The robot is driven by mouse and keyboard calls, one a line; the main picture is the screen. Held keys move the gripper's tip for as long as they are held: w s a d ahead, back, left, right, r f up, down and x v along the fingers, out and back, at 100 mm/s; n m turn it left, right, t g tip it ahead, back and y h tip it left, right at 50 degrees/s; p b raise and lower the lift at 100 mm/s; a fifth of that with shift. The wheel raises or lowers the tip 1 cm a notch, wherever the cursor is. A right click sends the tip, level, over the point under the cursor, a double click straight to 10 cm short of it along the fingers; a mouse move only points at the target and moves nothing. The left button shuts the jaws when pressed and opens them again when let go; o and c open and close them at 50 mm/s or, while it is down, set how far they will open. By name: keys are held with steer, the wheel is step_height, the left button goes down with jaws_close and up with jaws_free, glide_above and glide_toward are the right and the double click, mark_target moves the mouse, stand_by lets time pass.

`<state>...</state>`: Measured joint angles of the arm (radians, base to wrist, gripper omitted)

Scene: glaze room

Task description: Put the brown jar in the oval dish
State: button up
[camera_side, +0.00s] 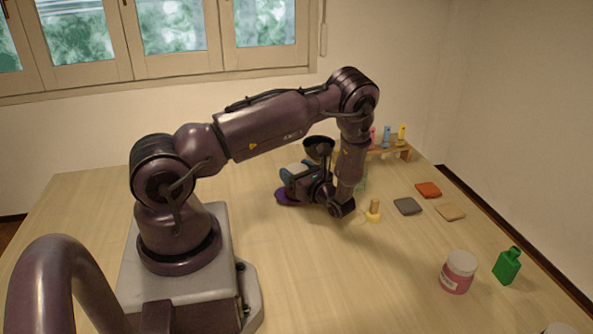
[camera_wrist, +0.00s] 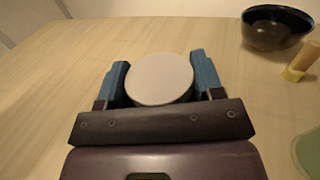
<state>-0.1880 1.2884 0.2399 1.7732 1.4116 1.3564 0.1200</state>
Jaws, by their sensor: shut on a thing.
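My gripper (camera_side: 293,178) is shut on a jar whose pale round lid (camera_wrist: 160,79) shows between the two blue fingers in the wrist view. The jar's body is hidden below the lid, so its brown colour cannot be confirmed. In the side view the fingers and dark hand mostly cover it. A flat green thing with a pale rim (camera_wrist: 309,152), perhaps the oval dish, is cut off at the right edge of the wrist view, apart from the jar. In the side view my arm mostly hides that area. A purple patch (camera_side: 286,197) shows low beside the fingers; I cannot tell what it is.
A dark bowl (camera_side: 318,148) stands behind my gripper. A wooden peg on a yellow base (camera_side: 374,213) stands nearby. Grey (camera_side: 408,206), red (camera_side: 428,190) and tan (camera_side: 450,211) tiles lie right. A pink jar (camera_side: 458,272) and green bottle (camera_side: 507,266) stand front right. A rack (camera_side: 400,150) is behind.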

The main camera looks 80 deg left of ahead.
steer(key=o, duration=1.1)
steer(key=shift+f, duration=0.1)
